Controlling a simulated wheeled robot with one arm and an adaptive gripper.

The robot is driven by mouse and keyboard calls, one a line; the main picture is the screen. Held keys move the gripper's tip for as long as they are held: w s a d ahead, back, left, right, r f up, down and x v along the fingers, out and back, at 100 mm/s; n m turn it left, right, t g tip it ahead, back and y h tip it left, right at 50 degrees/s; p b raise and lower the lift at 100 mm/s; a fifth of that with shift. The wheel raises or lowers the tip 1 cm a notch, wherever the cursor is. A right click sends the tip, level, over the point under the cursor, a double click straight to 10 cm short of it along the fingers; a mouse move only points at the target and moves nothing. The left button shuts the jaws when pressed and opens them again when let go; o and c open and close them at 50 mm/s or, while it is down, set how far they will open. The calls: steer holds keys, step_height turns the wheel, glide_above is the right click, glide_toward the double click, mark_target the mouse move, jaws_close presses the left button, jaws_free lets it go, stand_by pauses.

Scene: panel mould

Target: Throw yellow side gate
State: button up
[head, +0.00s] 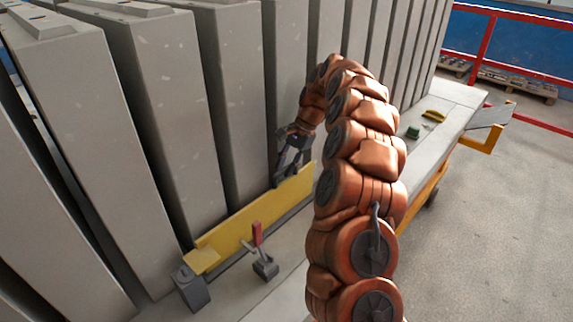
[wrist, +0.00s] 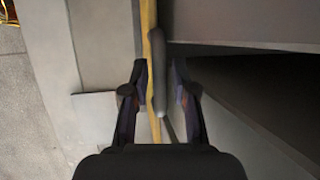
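The yellow side gate (head: 248,218) is a long plate standing along the foot of the grey panels in the head view. In the wrist view its edge is a thin yellow strip (wrist: 149,30). My gripper (head: 277,180) is at the gate's far end in the head view, pointing down. In the wrist view my gripper (wrist: 160,72) is open, with one finger on each side of a dark grey rounded bar (wrist: 159,75) beside the yellow edge. A gap shows between the bar and the right finger. Whether the left finger touches the yellow edge I cannot tell.
Tall grey panels (head: 160,100) stand in a row behind the gate. A red-handled clamp (head: 262,255) stands on the ledge in front. A green block (head: 412,132) and a yellow piece (head: 434,115) lie farther along. The floor (head: 500,230) at right is clear.

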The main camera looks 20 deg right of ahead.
jaws_close()
stand_by(0.3)
steer(key=shift+d, duration=0.1)
steer(key=shift+s, duration=0.15)
steer(key=s+d+f+t+y+b, duration=0.1)
steer(key=s+t+b, duration=0.1)
steer(key=s+b, duration=0.2)
steer(key=s+d+f+n+t+y+b, duration=0.1)
steer(key=s+d+t+b, duration=0.1)
steer(key=s+b, duration=0.3)
steer(key=t+b, duration=0.1)
steer(key=b, duration=0.3)
steer(key=shift+d+f, duration=0.25)
steer(key=shift+f, duration=0.05)
stand_by(0.4)
